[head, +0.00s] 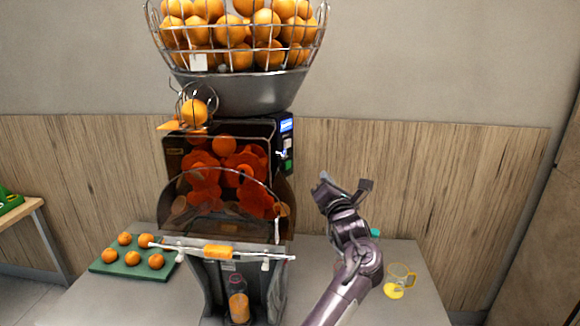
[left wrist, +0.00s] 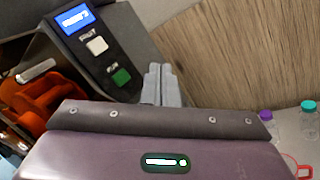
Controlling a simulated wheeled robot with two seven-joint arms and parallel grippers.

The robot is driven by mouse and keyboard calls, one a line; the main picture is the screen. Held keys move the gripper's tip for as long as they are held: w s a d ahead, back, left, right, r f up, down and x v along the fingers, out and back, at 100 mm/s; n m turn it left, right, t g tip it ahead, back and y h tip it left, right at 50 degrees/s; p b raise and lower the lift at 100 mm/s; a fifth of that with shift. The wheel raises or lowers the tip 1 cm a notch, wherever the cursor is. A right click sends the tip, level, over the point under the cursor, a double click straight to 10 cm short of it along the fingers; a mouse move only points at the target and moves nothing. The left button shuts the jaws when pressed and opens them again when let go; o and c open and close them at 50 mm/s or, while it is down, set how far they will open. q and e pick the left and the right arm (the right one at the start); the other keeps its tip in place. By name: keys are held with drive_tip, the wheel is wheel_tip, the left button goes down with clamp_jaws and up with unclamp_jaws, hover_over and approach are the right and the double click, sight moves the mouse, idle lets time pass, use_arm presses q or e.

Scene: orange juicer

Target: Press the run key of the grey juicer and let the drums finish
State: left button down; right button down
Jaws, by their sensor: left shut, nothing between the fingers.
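The grey juicer (head: 240,95) stands on the counter, with orange-red drums (head: 228,175) behind its clear cover. Its side panel (head: 285,145) has a lit blue display (head: 286,125), also clear in the left wrist view (left wrist: 74,18). Below the display there are a white key (left wrist: 96,45) and a green run key (left wrist: 121,76). My left gripper (head: 324,182) is right of the panel and apart from it. In the left wrist view its grey fingers (left wrist: 163,84) are together and empty, right of the green key. My right gripper is not in view.
A wire basket of oranges (head: 240,30) tops the juicer. A bottle with orange juice (head: 239,305) stands in its lower bay. A green tray (head: 130,268) with several oranges is at left, a glass jug (head: 400,274) at right. Capped bottles (left wrist: 308,120) show in the wrist view.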

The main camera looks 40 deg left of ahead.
sight(288, 165)
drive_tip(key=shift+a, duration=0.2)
